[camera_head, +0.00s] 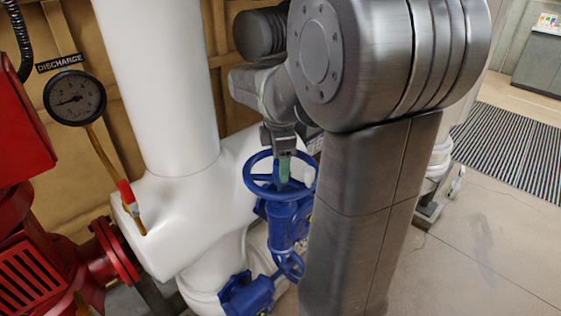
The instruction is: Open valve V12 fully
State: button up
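A blue valve (287,222) with a round spoked handwheel (252,183) stands beside the white pipework. No V12 tag is readable on it, so I cannot confirm its number. My gripper (284,163) points down over the middle of the handwheel, close to its hub and inside the rim as seen from here. A green piece shows at the fingertips; I cannot tell what it belongs to. Whether the fingers touch or grasp the wheel is too small to tell. My arm hides the right side of the valve.
A thick white pipe (160,80) rises left of the valve. A smaller blue valve (247,295) sits below. A gauge marked DISCHARGE (75,98) and a red pump (40,250) are at left. Open floor (480,230) and a striped mat (515,150) lie at right.

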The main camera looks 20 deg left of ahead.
notch_tip(320, 180, up, 14)
dwell(0.6)
jog(key=shift+f, duration=0.1)
notch_tip(320, 180, down, 14)
jog(key=shift+f, duration=0.1)
jog(key=shift+r+m, duration=0.2)
jog(key=shift+m, duration=0.2)
dwell(0.3)
dwell(0.4)
